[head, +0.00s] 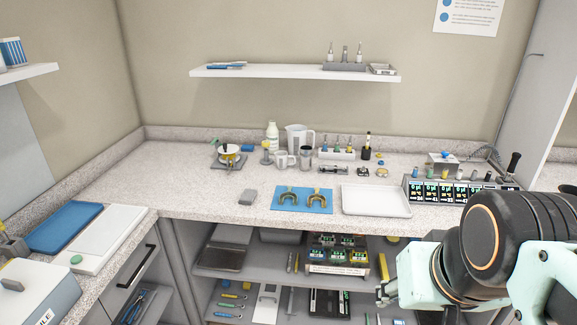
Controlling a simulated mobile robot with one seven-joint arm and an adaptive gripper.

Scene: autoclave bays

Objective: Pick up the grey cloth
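A small grey folded piece (248,197), which looks like the grey cloth, lies flat on the speckled counter left of the blue mat. Nothing covers it. My gripper (384,293) is at the lower right, in front of the counter and its lower shelves, well to the right of the cloth and apart from it. Its fingers are small and partly hidden by my arm, so I cannot tell whether they are open or shut.
A blue mat (289,208) with two horseshoe-shaped pieces and a white tray (376,213) lie right of the cloth. Jugs and bottles stand behind. A wall shelf (294,74) hangs above.

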